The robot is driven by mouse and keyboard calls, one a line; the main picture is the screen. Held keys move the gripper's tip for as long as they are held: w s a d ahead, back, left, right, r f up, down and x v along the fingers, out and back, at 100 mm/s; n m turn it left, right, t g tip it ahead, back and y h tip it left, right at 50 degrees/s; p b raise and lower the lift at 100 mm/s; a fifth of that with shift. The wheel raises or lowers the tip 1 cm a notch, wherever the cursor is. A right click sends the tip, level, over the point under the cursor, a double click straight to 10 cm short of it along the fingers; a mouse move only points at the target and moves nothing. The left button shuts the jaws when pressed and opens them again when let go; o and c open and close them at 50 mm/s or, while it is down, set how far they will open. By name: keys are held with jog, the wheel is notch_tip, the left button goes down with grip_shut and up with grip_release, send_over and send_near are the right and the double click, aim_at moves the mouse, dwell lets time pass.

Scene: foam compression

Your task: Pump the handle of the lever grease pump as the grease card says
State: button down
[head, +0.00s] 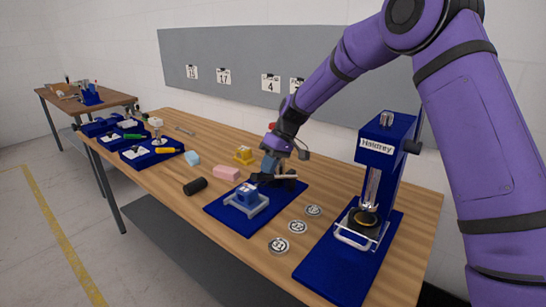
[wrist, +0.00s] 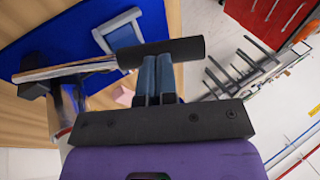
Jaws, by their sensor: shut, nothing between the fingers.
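The lever grease pump (wrist: 68,100) stands on a blue mat (head: 222,212), largely hidden behind my gripper in the head view. Its lever shows in the wrist view as a pale bar ending in a black handle grip (wrist: 165,50); the dark handle also shows in the head view (head: 262,178). My gripper (wrist: 157,62) is shut and empty, its fingertips right at the black grip, seemingly touching it. The fingers are not around the grip. I cannot tell which of the numbered wall cards (head: 270,84) is the grease card, and no pump wording is readable.
A blue block with a grey frame (head: 246,199) sits on the same mat. A tall blue press (head: 386,150) stands to the right. Several numbered discs (head: 297,227) lie between. A black cylinder (head: 195,186), pink block (head: 226,173) and yellow piece (head: 244,155) lie left.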

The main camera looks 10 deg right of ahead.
jog(key=shift+a+f, duration=0.1)
dwell(0.3)
jog(key=s+a+f+t+h, duration=0.2)
jog(key=s+f, duration=0.1)
jog(key=f, duration=0.6)
jog(key=shift+s+a+f+t+h, duration=0.2)
jog(key=shift+a+t+h, duration=0.1)
jog(key=shift+h, duration=0.1)
jog(key=a+v, duration=0.1)
jog(key=v, duration=1.4)
jog(key=shift+w+r, duration=0.1)
